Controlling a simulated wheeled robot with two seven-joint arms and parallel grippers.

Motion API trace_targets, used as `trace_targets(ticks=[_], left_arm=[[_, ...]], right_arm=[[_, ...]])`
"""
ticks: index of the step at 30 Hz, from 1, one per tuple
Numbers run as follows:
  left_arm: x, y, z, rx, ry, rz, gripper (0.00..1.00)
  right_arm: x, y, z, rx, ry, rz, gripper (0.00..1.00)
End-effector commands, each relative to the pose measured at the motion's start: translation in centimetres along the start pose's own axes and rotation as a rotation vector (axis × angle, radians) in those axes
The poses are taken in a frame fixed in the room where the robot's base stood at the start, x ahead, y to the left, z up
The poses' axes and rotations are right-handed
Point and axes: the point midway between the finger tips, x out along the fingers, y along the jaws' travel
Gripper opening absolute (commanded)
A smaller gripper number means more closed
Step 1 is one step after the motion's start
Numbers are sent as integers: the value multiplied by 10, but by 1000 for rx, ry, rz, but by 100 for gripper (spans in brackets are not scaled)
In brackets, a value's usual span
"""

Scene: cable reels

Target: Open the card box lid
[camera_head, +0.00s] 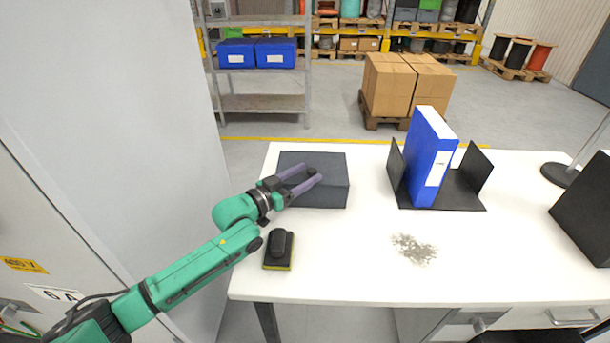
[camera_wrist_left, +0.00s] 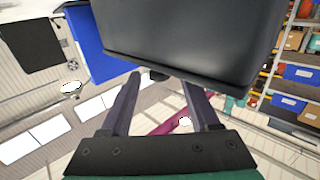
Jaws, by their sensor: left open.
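The card box (camera_head: 330,194) is dark grey and stands at the left back of the white table. Its flat lid (camera_head: 325,158) looks shut. In the left wrist view the box (camera_wrist_left: 190,35) fills the top, with a rim along its edge and a small dark tab (camera_wrist_left: 158,76) under it. My left gripper (camera_head: 318,174) is open, its two purple fingers in front of the box in the head view. In the wrist view its fingertips (camera_wrist_left: 161,80) lie either side of the tab; contact cannot be told. My right gripper is not seen.
A black and yellow brush-like block (camera_head: 279,250) lies at the table's left front. A blue binder (camera_head: 428,155) stands in a black holder (camera_head: 466,190) right of the box. Grey scraps (camera_head: 414,249) lie mid-table. A black object (camera_head: 588,215) stands at the right.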

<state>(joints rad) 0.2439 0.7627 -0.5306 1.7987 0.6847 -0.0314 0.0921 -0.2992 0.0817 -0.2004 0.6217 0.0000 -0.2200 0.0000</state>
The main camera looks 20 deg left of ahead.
Motion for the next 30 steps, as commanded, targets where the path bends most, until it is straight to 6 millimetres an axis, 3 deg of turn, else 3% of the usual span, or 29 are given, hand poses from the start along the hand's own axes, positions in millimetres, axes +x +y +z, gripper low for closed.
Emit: trace_targets(ticks=[7,8,12,13,30], left_arm=[[3,0,0,1,0,0,62],[3,0,0,1,0,0,58],[3,0,0,1,0,0,5],[3,0,0,1,0,0,0],[2,0,0,0,0,0,0]], right_arm=[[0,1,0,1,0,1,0],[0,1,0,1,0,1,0],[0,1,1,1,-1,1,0],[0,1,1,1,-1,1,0],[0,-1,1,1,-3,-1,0]])
